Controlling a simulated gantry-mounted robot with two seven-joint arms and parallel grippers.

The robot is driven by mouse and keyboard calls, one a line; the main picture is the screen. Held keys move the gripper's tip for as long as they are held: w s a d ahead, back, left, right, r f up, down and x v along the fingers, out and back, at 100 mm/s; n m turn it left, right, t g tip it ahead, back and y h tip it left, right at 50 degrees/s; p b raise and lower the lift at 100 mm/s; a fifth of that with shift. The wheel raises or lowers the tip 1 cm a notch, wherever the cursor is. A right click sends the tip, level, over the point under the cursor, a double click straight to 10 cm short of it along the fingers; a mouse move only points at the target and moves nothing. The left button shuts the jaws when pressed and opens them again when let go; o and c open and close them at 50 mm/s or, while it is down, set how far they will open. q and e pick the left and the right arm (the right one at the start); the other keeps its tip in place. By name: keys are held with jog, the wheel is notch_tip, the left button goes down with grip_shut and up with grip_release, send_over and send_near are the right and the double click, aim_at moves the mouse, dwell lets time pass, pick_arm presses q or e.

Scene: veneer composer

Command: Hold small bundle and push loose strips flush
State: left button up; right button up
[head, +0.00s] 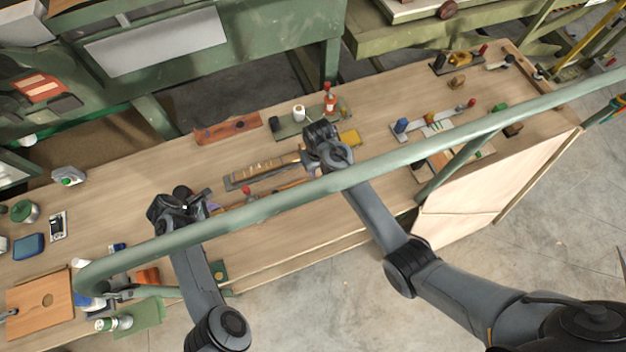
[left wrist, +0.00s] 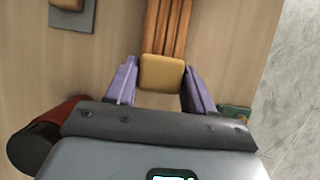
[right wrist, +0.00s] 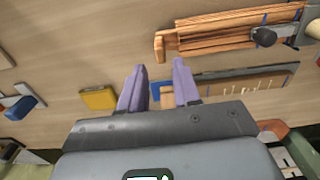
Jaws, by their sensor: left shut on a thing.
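The small bundle of brown wooden strips (left wrist: 166,28) runs away from my left gripper (left wrist: 158,82), with a tan block (left wrist: 162,72) at its near end. My left gripper is shut around that end. The bundle also shows in the right wrist view (right wrist: 225,33). A dark tray (head: 236,184) with several pale strips (right wrist: 245,88) lies beside the bundle. My right gripper (right wrist: 158,80) is open and empty above the table, near one end of the tray. A small tan block (right wrist: 167,97) and a blue piece show beyond its fingers. The right fingertips are mostly hidden in the head view.
A reddish-brown wooden piece (head: 228,129) and a green board (head: 292,126) with a white spool lie behind. A yellow block (right wrist: 98,99) sits beside my right gripper. A green rail (head: 250,215) crosses the head view. The table between my left gripper and the left-hand items is clear.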

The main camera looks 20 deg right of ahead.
aim_at(318, 176)
jog(key=shift+r, duration=0.95)
jog(key=shift+f, duration=3.45)
grip_shut()
